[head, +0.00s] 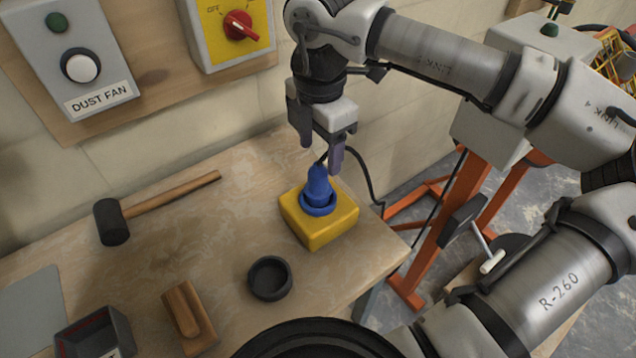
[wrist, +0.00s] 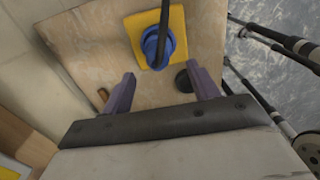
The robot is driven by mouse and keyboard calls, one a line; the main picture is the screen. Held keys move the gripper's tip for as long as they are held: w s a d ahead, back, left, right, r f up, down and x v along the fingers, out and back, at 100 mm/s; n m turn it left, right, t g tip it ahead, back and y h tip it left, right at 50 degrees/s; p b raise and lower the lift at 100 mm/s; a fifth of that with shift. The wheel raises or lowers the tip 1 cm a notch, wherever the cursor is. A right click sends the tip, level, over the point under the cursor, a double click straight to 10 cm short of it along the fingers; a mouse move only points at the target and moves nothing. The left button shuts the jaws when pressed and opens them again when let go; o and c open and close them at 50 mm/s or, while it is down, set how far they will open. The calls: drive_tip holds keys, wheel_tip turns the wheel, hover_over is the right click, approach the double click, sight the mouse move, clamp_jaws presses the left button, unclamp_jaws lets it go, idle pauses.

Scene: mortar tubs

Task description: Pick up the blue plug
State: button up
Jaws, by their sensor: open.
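The blue plug (head: 318,186) stands upright in a blue round socket on top of a yellow box (head: 322,232) near the right end of the wooden bench. A dark cable runs from the top of the plug. In the wrist view the plug (wrist: 153,48) shows on the yellow box (wrist: 179,22), beyond the fingertips. My gripper (head: 321,152) is open and empty, just above the plug, with its fingers pointing down. In the wrist view the two purple-grey fingers (wrist: 163,86) are wide apart, and nothing is between them.
A small black bowl (head: 270,278) stands in front of the yellow box. A wooden float (head: 189,318), a dark tray (head: 95,338) and a mallet (head: 150,208) lie to the left. A wall with a dust fan switch (head: 92,60) rises behind. An orange-framed machine (head: 440,235) stands right of the bench.

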sight(318, 164)
drive_tip(key=shift+w+a+f+p, duration=0.1)
drive_tip(key=shift+f+p, duration=0.35)
drive_tip(key=shift+f, duration=0.85)
drive_tip(key=shift+w+f+p, duration=0.1)
drive_tip(key=shift+f+p, duration=0.3)
drive_tip(key=shift+f, duration=0.9)
clamp_jaws()
drive_tip(key=shift+r, duration=0.1)
